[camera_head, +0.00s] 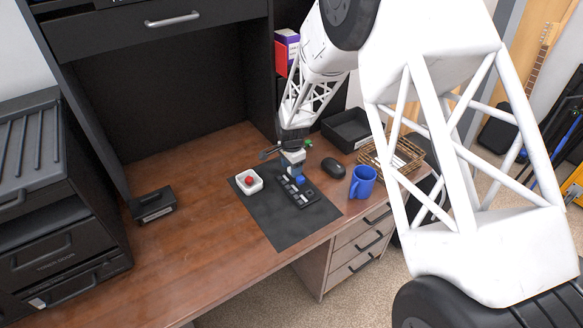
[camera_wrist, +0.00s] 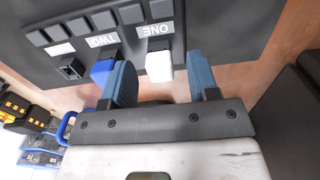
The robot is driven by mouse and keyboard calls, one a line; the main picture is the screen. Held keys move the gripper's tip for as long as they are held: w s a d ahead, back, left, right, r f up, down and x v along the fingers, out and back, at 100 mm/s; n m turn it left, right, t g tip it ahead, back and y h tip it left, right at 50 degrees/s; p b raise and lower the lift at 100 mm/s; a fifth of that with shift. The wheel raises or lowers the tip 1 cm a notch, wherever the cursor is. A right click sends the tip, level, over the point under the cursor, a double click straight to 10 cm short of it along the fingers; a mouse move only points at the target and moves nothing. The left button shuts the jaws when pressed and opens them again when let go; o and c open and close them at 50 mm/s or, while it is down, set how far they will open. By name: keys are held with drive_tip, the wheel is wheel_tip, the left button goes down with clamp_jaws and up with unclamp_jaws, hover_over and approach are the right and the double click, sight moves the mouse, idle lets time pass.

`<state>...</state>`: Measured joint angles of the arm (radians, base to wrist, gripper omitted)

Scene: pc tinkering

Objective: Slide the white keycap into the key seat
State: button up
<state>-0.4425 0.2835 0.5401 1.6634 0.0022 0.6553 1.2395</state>
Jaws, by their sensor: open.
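The dark keypad (camera_head: 309,193) lies on a black mat; in the wrist view the keypad (camera_wrist: 95,45) shows rows of dark keys and white labels. The white keycap (camera_wrist: 159,66) is by the label "ONE", at the keypad's near edge. Whether it is fully in its seat cannot be told. A blue keycap (camera_wrist: 103,71) is by the label "TWO". A dark, uncapped key seat (camera_wrist: 71,69) is left of it. My gripper (camera_wrist: 161,75) is open, its blue fingers on either side of the white keycap with gaps visible. In the head view my gripper (camera_head: 293,168) is over the keypad's far end.
A white dish (camera_head: 257,184) with a red item stands left of the keypad. A black box (camera_head: 152,205) sits far left. The desk between is clear.

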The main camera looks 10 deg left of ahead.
drive_tip(key=shift+r, duration=2.35)
wheel_tip(320, 180, up, 8)
